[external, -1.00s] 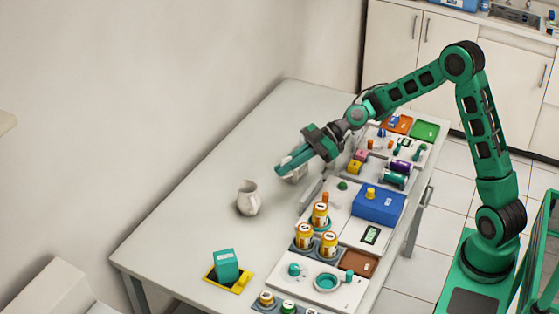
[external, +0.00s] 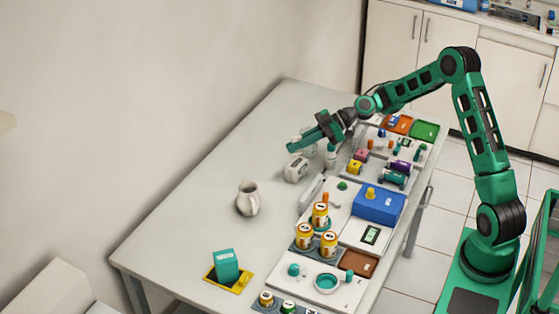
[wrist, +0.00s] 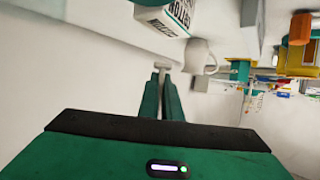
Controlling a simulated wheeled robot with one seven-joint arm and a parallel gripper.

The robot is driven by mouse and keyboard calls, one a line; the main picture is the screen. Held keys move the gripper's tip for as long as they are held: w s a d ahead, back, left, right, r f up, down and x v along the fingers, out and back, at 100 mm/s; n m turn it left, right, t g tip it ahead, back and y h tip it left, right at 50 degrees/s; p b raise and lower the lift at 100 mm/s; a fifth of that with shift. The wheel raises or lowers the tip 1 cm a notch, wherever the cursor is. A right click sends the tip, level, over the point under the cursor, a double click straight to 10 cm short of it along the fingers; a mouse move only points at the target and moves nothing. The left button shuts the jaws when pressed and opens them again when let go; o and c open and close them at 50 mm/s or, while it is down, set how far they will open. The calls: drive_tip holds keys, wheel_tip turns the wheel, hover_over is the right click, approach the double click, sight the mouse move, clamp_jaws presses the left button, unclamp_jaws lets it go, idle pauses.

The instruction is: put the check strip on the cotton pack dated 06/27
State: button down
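A white cotton pack (external: 297,168) stands on the table, below my gripper in the external picture. It also shows, with large COTTON lettering and a teal part, at the top of the wrist view (wrist: 172,18). I cannot read a date on it. My gripper (external: 305,138) is raised over the far part of the table, pointing left. In the wrist view its fingers (wrist: 162,76) are close together, with a small pale piece (wrist: 162,66) at their tips. I cannot tell whether they grip it or whether it is the check strip. A teal block (external: 227,264) sits on a yellow tray.
A white pitcher (external: 248,199) stands left of centre. A white bottle (external: 331,156) is close to my gripper. Orange bottles (external: 305,236), a blue box (external: 379,206) and small items crowd the right side. The table's left side is mostly clear.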

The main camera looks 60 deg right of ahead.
sight(296, 163)
drive_tip(key=shift+w+d+f, duration=0.15)
drive_tip(key=shift+d+f, duration=0.15)
drive_tip(key=shift+d, duration=0.05)
drive_tip(key=shift+f, duration=1.9)
drive_tip(key=shift+f, duration=0.1)
drive_tip(key=c, duration=2)
unclamp_jaws()
